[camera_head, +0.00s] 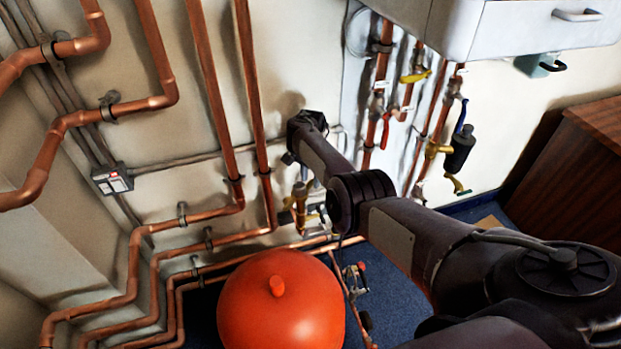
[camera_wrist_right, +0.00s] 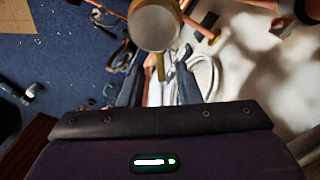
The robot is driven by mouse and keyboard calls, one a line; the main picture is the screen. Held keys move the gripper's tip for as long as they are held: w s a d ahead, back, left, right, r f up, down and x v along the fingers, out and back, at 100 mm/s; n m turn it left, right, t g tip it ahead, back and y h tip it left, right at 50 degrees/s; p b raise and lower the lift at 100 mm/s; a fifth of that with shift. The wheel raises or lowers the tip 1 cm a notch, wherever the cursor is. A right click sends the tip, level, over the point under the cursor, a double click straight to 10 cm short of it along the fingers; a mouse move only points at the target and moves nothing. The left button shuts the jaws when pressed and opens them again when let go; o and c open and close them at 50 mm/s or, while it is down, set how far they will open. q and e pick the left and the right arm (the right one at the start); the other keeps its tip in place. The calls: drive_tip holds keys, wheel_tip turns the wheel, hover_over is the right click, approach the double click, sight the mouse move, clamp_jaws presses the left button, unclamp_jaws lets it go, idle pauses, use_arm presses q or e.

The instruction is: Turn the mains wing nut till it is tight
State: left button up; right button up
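A brass fitting (camera_head: 300,197) stands on the low pipework at the middle in the head view, just below the end of my right arm. I cannot make out the wing nut's shape on it. In the right wrist view a round, pale brass cap (camera_wrist_right: 154,26) is close to the camera, with a narrow brass piece (camera_wrist_right: 161,68) below it. My right gripper (camera_wrist_right: 158,80) has its two grey fingers apart, one on each side of this piece, with gaps showing. Contact cannot be told. In the head view its fingers are largely hidden. My left gripper is not in view.
A red round vessel (camera_head: 282,305) stands on the blue floor in front of the pipes. Copper pipes (camera_head: 215,110) run along the wall at left. Valves with a yellow handle (camera_head: 415,76) and blue handle (camera_head: 461,115) are at right, below a white boiler (camera_head: 530,32).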

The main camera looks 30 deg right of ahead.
wheel_tip(320, 180, up, 7)
drive_tip(key=shift+f+p, duration=0.15)
drive_tip(key=shift+p, duration=0.8)
drive_tip(key=shift+f, duration=0.1)
